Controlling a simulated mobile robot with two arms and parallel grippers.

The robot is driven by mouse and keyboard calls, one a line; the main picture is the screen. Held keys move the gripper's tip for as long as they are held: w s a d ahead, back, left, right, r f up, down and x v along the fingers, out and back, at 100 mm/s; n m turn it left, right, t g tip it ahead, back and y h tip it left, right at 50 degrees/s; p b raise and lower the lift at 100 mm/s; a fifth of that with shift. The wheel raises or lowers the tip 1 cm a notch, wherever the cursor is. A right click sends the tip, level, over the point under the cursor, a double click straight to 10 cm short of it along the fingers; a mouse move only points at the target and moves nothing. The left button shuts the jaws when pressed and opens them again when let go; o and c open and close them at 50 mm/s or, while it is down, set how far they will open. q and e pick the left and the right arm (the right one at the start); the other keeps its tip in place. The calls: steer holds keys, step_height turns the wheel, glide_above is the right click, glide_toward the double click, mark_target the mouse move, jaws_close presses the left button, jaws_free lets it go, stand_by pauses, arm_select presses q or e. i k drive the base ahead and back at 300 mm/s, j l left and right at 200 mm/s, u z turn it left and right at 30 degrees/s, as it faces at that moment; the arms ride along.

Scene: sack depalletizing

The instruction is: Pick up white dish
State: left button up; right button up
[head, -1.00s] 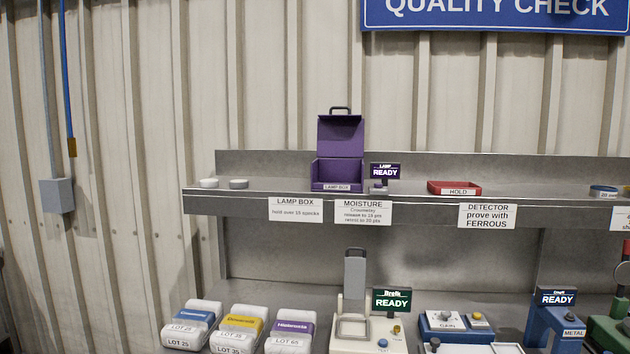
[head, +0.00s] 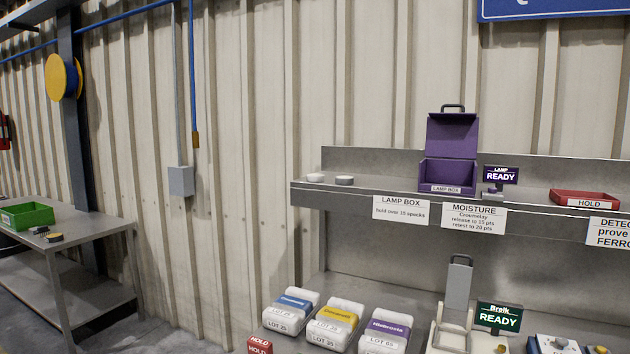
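A small white dish (head: 315,177) sits at the left end of the upper steel shelf. A similar grey dish (head: 344,180) stands just to its right, close beside it. Both look low and round. Neither of my grippers shows in the head view, so nothing is seen near the dishes.
The steel shelf (head: 400,195) also holds an open purple lamp box (head: 447,175) and a red hold tray (head: 584,198). Several labelled sacks (head: 336,322) lie on the counter below. A side table (head: 90,232) with a green bin (head: 27,216) stands at the left.

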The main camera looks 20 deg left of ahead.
mark_target(312, 177)
steer(key=i+j+z, duration=0.3)
steer(key=i+j, duration=0.2)
steer(key=j, duration=0.2)
steer(key=i+j+z, duration=0.15)
steer(key=j, duration=0.2)
steer(key=i+j+z, duration=0.1)
steer(key=i+j, duration=0.15)
steer(key=j, duration=0.15)
steer(key=i+j+z, duration=0.15)
steer(key=j, duration=0.25)
